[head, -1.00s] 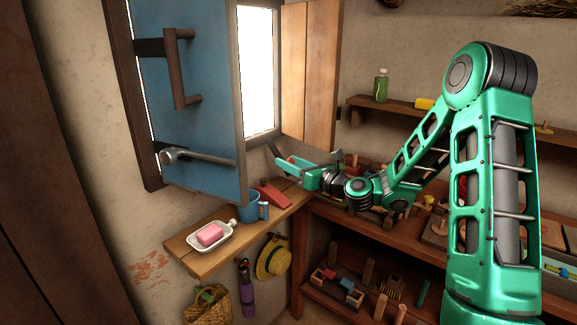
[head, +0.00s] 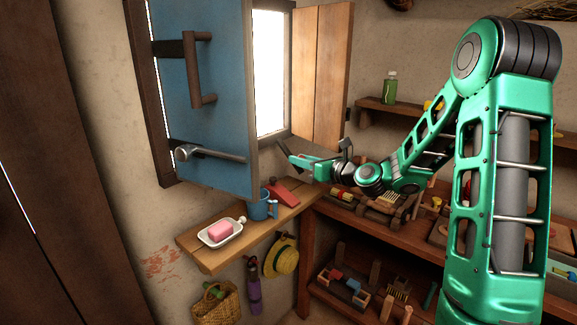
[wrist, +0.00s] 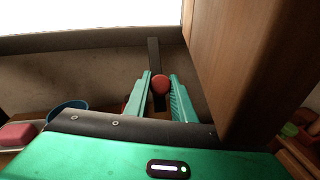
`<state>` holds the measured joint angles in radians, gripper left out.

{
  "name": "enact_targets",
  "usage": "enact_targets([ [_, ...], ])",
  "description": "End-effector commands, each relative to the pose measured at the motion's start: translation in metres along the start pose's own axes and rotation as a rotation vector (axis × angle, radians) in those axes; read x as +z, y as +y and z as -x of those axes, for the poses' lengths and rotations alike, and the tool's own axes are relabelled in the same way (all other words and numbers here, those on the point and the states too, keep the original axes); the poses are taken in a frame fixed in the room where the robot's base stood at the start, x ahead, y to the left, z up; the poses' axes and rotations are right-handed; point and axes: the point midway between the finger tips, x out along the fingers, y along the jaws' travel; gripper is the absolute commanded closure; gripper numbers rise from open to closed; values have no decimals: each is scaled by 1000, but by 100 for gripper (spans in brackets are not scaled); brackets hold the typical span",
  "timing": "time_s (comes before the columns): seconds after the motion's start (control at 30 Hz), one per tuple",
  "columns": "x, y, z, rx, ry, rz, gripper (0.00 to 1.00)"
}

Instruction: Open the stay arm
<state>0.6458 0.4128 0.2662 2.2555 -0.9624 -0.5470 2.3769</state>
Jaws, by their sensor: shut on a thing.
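A dark narrow bar (wrist: 154,55) with a round red knob (wrist: 160,84) shows in the wrist view, below the bright window opening; it looks like the stay arm. My gripper (wrist: 160,94) has its two green fingers on either side of the knob, shut on it. In the head view my gripper (head: 284,151) is at the lower corner of the window, just right of the blue shutter's edge. The bar and knob are too small to make out there. The blue shutter (head: 220,90) stands swung into the room, with a brown handle and a grey rod (head: 212,155) on it.
A wooden shutter panel (head: 322,75) stands right of the window, close beside my gripper. Cluttered shelves lie right, under my arm.

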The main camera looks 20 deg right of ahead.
Motion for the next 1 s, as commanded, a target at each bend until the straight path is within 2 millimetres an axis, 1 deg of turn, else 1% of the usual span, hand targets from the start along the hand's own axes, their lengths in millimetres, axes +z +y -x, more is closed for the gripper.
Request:
enact_targets([
  [0.33,0,-5,4,-7,6,-4,100],
  [0.37,1,-5,4,-8,6,-4,75],
  [0.4,1,-5,4,-8,6,-4,65],
  [0.43,1,-5,4,-8,6,-4,58],
  [0.77,1,-7,6,-11,5,-3,58],
  [0.87,2,-8,14,-12,5,-3,58],
  [0.97,1,-7,28,-13,5,-4,58],
  [1.0,1,-8,35,-15,5,-5,58],
])
